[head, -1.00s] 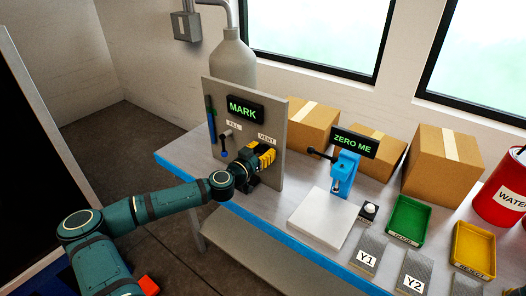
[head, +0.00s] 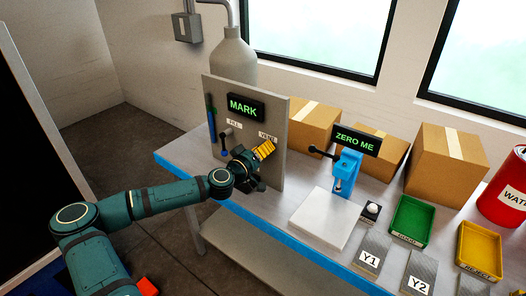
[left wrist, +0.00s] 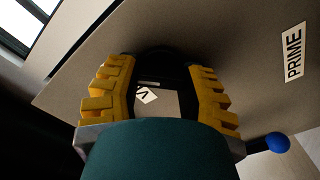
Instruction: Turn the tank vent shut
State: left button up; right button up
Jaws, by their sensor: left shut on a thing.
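The grey upright panel (head: 273,110) stands on the bench in front of a grey tank (head: 233,60). Its VENT label (head: 268,136) shows just above my left gripper (head: 263,151). The gripper is shut on the vent handle at the panel. The handle itself is hidden by the fingers and wrist. In the left wrist view the yellow fingers (left wrist: 160,78) stand either side of a dark gap, with part of a tilted white label (left wrist: 147,95) visible between them. My right gripper is not in view.
A lever with a dark blue knob (head: 223,153) is left of my gripper; a blue knob (left wrist: 277,142) shows in the wrist view by the PRIME label (left wrist: 293,52). The sign (head: 245,107) reads MARK. A white plate (head: 321,218) and blue stand (head: 347,172) are to the right.

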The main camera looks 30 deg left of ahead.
pick_arm(q)
jog(key=n, duration=0.4)
jog(key=shift+n, duration=0.3)
jog(key=n, duration=0.4)
jog(key=shift+f+n, duration=0.1)
jog(key=shift+n, duration=0.3)
jog(key=o, duration=1.2)
jog(key=shift+s, duration=0.1)
jog(key=s+a, duration=0.1)
jog(key=s, duration=1)
jog(key=shift+s, duration=0.35)
